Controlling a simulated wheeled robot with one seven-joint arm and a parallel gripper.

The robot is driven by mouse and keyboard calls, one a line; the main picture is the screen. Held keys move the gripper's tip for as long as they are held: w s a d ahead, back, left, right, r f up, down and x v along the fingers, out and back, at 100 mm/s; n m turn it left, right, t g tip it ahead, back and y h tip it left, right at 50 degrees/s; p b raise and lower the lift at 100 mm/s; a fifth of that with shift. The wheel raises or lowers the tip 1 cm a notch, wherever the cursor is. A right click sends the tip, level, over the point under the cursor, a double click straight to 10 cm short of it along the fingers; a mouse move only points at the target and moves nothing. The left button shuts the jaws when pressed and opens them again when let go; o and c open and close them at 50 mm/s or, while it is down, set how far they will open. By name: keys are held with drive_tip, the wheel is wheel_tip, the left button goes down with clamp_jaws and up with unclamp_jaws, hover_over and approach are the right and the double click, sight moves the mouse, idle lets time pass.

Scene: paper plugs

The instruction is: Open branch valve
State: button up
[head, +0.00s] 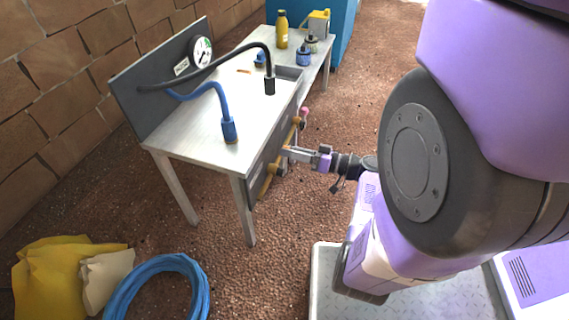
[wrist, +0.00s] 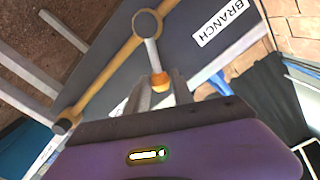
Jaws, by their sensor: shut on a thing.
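The branch valve (wrist: 146,22) sits on a brass pipe (wrist: 106,70) across the dark front panel of the bench, beside a white label reading BRANCH (wrist: 220,22). Its grey lever (wrist: 152,52) has an orange tip (wrist: 160,82) and stands at an angle to the pipe. My gripper (wrist: 160,90) is shut on the lever's orange end, with one finger on each side. In the head view my gripper (head: 288,153) reaches the front panel from the right; the valve lever there is too small to make out.
The metal bench (head: 190,145) carries a gauge (head: 202,52), a black hose (head: 228,57), a blue hose (head: 215,88) and a yellow bottle (head: 282,30). A blue hose coil (head: 150,270) and yellow sacks (head: 50,275) lie on the floor. The gravel before the panel is clear.

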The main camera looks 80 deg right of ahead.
drive_tip(key=m, duration=0.1)
drive_tip(key=d+f+m, duration=0.1)
drive_tip(key=m, duration=0.1)
drive_tip(key=shift+s+d+f, duration=0.2)
drive_tip(key=shift+d, duration=0.05)
idle(0.4)
drive_tip(key=m, duration=0.1)
drive_tip(key=d+f+m, duration=0.1)
drive_tip(key=m, duration=0.1)
drive_tip(key=shift+s+f+b, duration=0.15)
drive_tip(key=shift+f+b, duration=0.15)
